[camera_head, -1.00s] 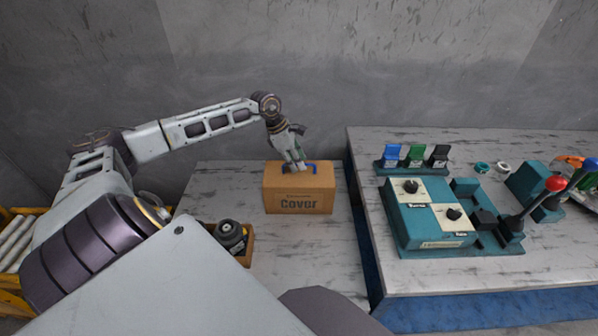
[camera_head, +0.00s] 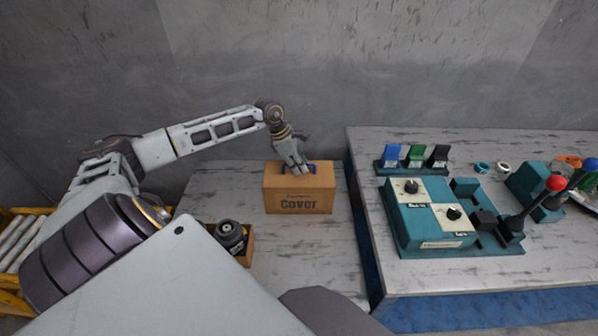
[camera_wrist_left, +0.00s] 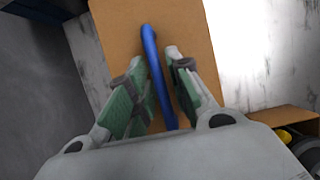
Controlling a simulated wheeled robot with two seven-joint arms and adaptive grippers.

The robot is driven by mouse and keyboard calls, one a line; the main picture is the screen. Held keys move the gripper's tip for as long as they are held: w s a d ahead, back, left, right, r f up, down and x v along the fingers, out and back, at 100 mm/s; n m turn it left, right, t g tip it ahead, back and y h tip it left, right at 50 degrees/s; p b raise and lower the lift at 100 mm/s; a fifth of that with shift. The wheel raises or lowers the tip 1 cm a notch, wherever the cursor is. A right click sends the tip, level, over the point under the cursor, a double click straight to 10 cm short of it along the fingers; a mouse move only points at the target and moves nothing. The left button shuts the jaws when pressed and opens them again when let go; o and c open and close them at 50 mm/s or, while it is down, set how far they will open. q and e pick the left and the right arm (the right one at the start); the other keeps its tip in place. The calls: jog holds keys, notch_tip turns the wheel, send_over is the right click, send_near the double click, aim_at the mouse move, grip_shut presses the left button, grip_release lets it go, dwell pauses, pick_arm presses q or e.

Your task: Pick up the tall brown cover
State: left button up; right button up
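The tall brown cover (camera_head: 283,203) is a brown box with "Cover" printed on its front and a blue handle (camera_head: 312,169) on top. It stands upright on the left grey table. My left gripper (camera_head: 300,172) points down at the top of the cover. In the left wrist view the fingers (camera_wrist_left: 160,85) are apart, one on each side of the blue handle (camera_wrist_left: 152,60), with gaps between the fingers and the handle. The brown top (camera_wrist_left: 120,30) of the cover fills the middle of that view. My right gripper does not show.
A small brown box (camera_head: 248,248) with a dark round part (camera_head: 230,235) stands left of the cover. A higher table (camera_head: 420,285) on the right carries a teal control box (camera_head: 430,225), levers and coloured blocks. The tabletop (camera_head: 290,245) in front of the cover is clear.

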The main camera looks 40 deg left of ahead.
pick_arm(q)
grip_shut()
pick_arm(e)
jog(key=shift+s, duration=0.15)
pick_arm(q)
jog(key=shift+r, duration=0.15)
notch_tip(320, 180, up, 9)
jog(key=shift+f, duration=0.15)
jog(key=shift+r, duration=0.55)
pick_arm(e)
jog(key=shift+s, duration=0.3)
